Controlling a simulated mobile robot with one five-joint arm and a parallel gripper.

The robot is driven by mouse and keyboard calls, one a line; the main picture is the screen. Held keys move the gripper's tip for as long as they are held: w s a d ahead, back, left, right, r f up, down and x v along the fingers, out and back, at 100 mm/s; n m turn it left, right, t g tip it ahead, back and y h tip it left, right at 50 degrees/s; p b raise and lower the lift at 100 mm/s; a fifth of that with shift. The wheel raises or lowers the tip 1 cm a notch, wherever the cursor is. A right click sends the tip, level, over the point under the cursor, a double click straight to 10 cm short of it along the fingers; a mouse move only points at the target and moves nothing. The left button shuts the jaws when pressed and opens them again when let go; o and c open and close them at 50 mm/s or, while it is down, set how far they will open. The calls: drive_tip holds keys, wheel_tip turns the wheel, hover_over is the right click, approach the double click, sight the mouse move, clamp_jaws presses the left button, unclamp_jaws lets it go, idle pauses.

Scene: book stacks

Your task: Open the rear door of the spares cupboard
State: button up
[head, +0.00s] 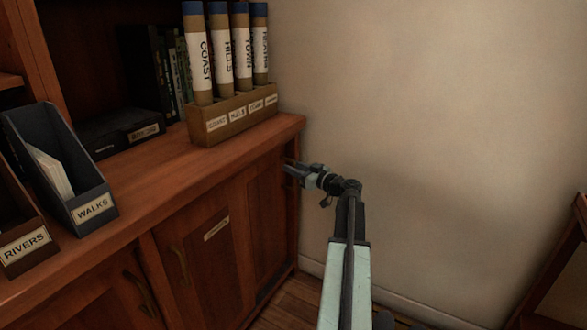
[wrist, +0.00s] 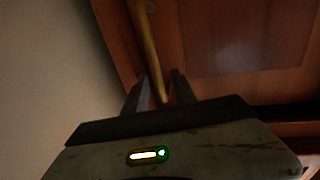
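The cupboard's reddish-brown wooden front shows in the head view, with a labelled door (head: 215,255) in the middle and a narrower door panel (head: 268,215) at its far right end. My gripper (head: 290,170) is at that far right end, just under the top's edge. In the wrist view, a brass-coloured bar handle (wrist: 151,50) on a wooden door panel (wrist: 240,35) runs down between the two fingers of my gripper (wrist: 158,85). The fingers stand apart on either side of the handle, with a gap showing on the right. The door looks shut. The label's text is too small to read.
A box of map tubes (head: 235,118), a dark file box marked WALKS (head: 75,190) and one marked RIVERS (head: 22,235) stand on the cupboard top (head: 150,185). A plain wall (head: 430,120) lies close to the right. A wooden piece (head: 560,260) stands at far right.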

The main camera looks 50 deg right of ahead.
clamp_jaws()
idle(1.0)
